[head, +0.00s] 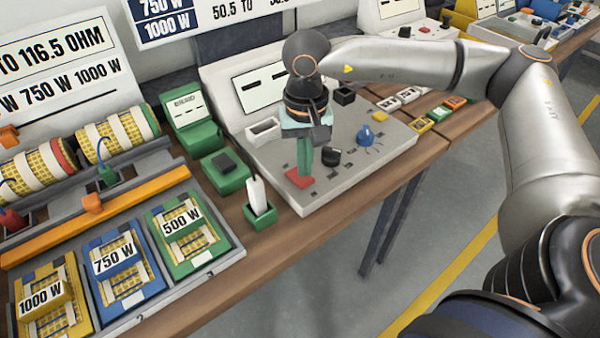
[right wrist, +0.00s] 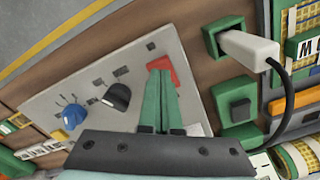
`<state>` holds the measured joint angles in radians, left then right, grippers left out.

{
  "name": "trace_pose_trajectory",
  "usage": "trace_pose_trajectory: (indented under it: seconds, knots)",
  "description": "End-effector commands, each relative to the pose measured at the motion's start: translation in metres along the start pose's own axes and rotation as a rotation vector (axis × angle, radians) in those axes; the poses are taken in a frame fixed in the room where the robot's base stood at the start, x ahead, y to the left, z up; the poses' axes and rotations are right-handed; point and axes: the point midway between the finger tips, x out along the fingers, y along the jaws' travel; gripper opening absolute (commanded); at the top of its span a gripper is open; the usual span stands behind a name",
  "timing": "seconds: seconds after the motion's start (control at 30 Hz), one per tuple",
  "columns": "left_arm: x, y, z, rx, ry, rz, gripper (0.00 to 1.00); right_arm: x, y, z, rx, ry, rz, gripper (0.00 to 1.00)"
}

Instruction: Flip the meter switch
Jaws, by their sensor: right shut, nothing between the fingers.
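The meter (head: 340,190) is a light grey sloped panel with an upright display (head: 262,88) behind it. It also fills the middle of the right wrist view (right wrist: 60,88). A red switch (head: 299,180) sits near its front left corner; in the right wrist view the red switch (right wrist: 163,63) is just beyond the fingertips. My right gripper (head: 304,170) points down with its green fingers shut and empty. Its tips (right wrist: 161,75) are at the switch and partly cover it; I cannot tell if they touch. My left gripper is not in view.
A black knob (head: 330,156) and a blue knob (head: 365,133) stand on the panel close to the fingers. At left are a green box with a black button (head: 222,164), a white plug (head: 257,195) in a green socket, and a tray of coloured plates (head: 207,262).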

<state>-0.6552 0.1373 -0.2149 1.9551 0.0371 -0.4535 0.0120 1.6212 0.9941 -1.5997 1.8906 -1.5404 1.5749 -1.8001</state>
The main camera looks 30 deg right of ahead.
Motion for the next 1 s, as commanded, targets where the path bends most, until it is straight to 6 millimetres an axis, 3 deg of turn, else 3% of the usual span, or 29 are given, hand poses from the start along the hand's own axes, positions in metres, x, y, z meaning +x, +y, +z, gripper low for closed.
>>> trace_pose_trajectory:
  seconds: [1.0]
  knots:
    - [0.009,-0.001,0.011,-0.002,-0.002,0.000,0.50,0.016,0.000,0.000,0.000,0.000,0.000,0.00]
